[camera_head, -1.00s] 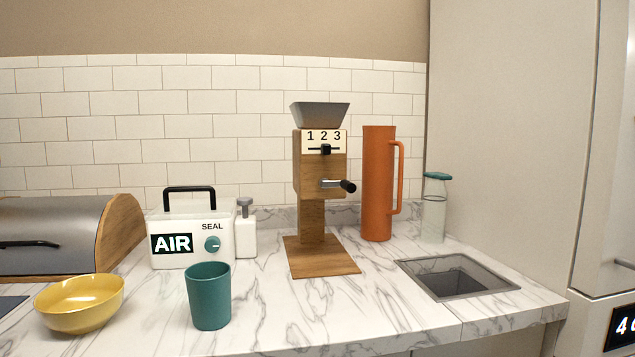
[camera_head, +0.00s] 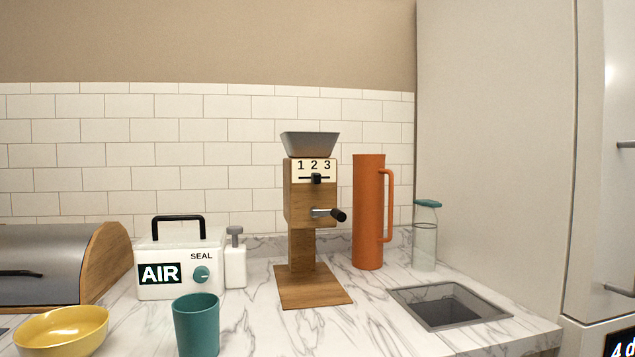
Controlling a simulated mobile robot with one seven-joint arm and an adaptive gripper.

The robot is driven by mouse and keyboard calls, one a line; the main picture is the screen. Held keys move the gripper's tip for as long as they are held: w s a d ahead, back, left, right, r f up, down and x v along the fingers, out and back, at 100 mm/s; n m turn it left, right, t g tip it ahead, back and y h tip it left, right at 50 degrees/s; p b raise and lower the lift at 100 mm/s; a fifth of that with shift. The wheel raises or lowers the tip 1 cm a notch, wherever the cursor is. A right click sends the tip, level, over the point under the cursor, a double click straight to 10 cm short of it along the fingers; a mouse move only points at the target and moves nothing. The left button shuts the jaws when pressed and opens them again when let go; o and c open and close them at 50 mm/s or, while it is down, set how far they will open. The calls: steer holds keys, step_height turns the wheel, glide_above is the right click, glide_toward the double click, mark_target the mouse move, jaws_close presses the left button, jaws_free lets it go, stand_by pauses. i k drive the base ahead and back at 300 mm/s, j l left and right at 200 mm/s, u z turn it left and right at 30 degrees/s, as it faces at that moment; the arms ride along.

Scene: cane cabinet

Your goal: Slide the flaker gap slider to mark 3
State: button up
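The flaker (camera_head: 311,205) stands upright on the marble counter, a wooden body on a square wooden base with a grey hopper on top. A white plate (camera_head: 305,167) on its front carries the marks 1, 2 and 3 above a dark slot. The black gap slider (camera_head: 316,179) sits in the slot about under mark 2. A crank with a black knob (camera_head: 337,215) sticks out to the right below the plate. My gripper is not in view.
An orange jug (camera_head: 368,212) and a glass bottle (camera_head: 425,237) stand right of the flaker. A recessed bin (camera_head: 500,318) lies front right. A white sealer box (camera_head: 180,262), teal cup (camera_head: 196,325), yellow bowl (camera_head: 62,332) and bread box (camera_head: 45,265) are left.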

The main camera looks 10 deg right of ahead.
mark_target(316, 177)
steer(key=i+j+z, duration=0.1)
steer(key=z, duration=0.25)
steer(key=i+j+z, duration=0.1)
steer(key=j+z, duration=0.15)
steer(key=z, duration=0.15)
steer(key=j+z, duration=0.2)
steer(key=z, duration=0.15)
steer(key=i+j, duration=0.05)
